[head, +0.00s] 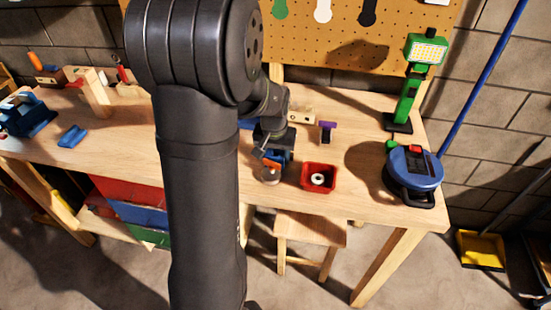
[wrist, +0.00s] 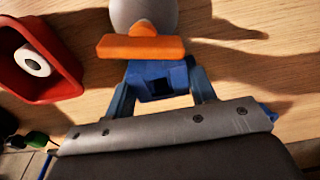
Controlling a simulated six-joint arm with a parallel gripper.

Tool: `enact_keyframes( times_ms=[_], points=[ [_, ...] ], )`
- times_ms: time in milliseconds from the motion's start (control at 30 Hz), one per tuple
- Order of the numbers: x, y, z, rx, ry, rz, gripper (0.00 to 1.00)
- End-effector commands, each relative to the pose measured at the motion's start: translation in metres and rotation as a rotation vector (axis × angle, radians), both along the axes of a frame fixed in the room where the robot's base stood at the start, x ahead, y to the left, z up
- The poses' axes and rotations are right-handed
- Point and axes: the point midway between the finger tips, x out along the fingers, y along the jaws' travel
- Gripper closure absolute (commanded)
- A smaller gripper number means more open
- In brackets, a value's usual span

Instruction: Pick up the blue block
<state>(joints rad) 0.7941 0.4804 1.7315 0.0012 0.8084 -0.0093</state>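A small blue block (head: 72,136) lies on the left part of the workbench (head: 345,190), well away from my gripper. My gripper (head: 277,158) is low over the front middle of the bench, pointing down. In the wrist view, blue gripper parts (wrist: 160,80) show with an orange bar (wrist: 140,47) across their far end. A rounded grey thing (wrist: 145,14) shows just beyond the orange bar; I cannot tell if it is touched. Whether the fingers are open or shut is not clear. The blue block does not show in the wrist view.
A red bin (head: 319,177) with a white ring in it stands close right of my gripper. A blue round tool (head: 412,174) and a green work lamp (head: 405,100) stand further right. A blue tool (head: 25,115) is left of the block.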

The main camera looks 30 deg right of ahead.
Motion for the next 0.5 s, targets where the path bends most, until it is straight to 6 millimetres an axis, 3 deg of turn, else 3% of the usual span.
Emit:
enact_keyframes(
  times_ms=[33,100,500],
  points=[
    [-0.0001,-0.0001,0.0000,0.000,0.000,0.000,0.63],
    [-0.0001,-0.0001,0.0001,0.000,0.000,0.000,0.72],
    [0.0002,-0.0002,0.0081,-0.001,-0.001,0.000,0.72]
  ],
)
